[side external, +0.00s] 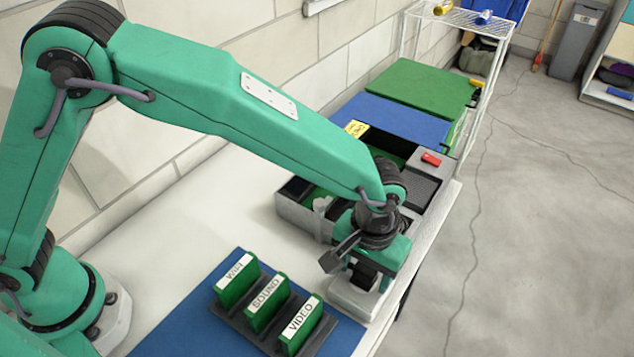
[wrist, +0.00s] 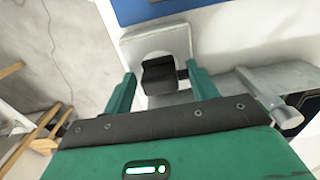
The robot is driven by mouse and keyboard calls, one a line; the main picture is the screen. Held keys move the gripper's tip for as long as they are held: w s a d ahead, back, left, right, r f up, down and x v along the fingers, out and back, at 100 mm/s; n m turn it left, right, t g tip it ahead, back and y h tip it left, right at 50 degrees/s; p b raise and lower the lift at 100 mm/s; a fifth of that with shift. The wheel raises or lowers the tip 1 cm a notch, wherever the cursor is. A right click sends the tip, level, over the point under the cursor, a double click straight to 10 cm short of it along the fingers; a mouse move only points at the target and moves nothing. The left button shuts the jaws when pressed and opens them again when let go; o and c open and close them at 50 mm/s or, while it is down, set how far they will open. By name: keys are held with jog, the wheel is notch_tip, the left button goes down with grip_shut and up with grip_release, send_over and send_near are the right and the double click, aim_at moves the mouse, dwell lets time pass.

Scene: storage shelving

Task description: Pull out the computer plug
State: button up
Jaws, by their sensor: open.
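A black block, which looks like the plug (wrist: 159,75), sits over a light grey-white box (wrist: 158,40) with a rounded recess. In the side view the dark plug (side external: 363,276) shows just under my gripper (side external: 366,268), above the pale box (side external: 352,302). My gripper points down and is open. In the wrist view its two green fingers (wrist: 161,75) stand on either side of the plug, with gaps visible beside it. I cannot tell whether the fingertips reach down to its level. The open grey computer case (side external: 296,215) stands just behind the gripper, partly hidden by my arm.
Blue (side external: 385,112) and green (side external: 425,88) panels lie behind the case. The table's right edge is close to the gripper.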

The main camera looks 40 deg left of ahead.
aim_at(366, 268)
grip_shut()
jog(key=shift+r, duration=1.05)
jog(key=shift+r, duration=0.35)
jog(key=shift+r, duration=0.35)
jog(key=shift+r, duration=0.7)
jog(key=shift+r, duration=0.55)
